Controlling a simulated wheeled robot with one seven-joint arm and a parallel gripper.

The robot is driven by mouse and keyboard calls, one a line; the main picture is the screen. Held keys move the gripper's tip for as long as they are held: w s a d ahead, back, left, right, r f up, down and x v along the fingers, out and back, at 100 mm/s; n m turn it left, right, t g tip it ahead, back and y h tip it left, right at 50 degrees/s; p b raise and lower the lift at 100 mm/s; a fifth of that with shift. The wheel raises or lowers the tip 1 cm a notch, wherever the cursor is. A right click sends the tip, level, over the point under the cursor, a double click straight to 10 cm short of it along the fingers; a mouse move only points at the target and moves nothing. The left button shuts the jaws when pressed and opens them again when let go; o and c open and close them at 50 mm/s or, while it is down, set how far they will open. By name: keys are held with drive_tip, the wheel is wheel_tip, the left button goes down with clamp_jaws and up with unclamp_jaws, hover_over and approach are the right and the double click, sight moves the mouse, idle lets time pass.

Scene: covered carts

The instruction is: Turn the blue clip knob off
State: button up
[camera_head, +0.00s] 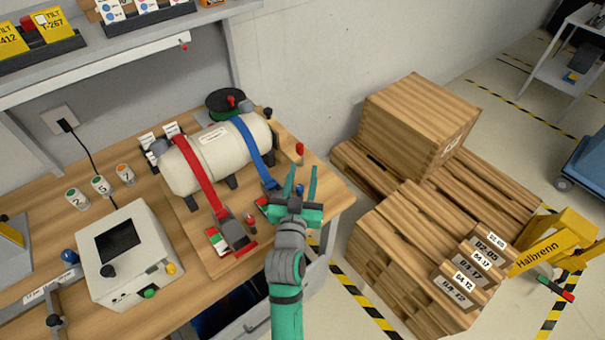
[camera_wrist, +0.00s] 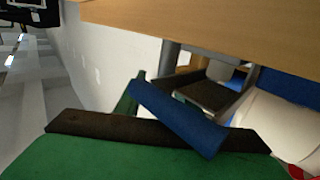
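A white tank (camera_head: 215,155) lies on the wooden bench, held by a red strap (camera_head: 200,175) and a blue strap (camera_head: 250,150). The blue strap runs down to a clip at the bench's right edge. The blue clip knob (camera_wrist: 180,117) shows in the wrist view as a tilted blue bar, close to my gripper's dark pad. My gripper (camera_head: 302,175) is open, its green fingers pointing away over the bench's right end. A bit of blue shows between the fingers in the head view. I cannot tell whether a finger touches the knob.
The red clip (camera_head: 235,235) sits at the bench front, left of my gripper. A white box with a screen (camera_head: 130,255) stands further left. Wooden crates (camera_head: 420,115) and pallets are on the right. A shelf (camera_head: 130,42) hangs above the bench.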

sight(299, 191)
drive_tip(key=shift+s, duration=0.1)
drive_tip(key=s, duration=0.3)
drive_tip(key=s+a, duration=0.1)
drive_tip(key=s, duration=0.3)
drive_tip(key=s+a, duration=0.1)
drive_tip(key=s, duration=0.2)
drive_tip(key=shift+s, duration=0.25)
idle(0.3)
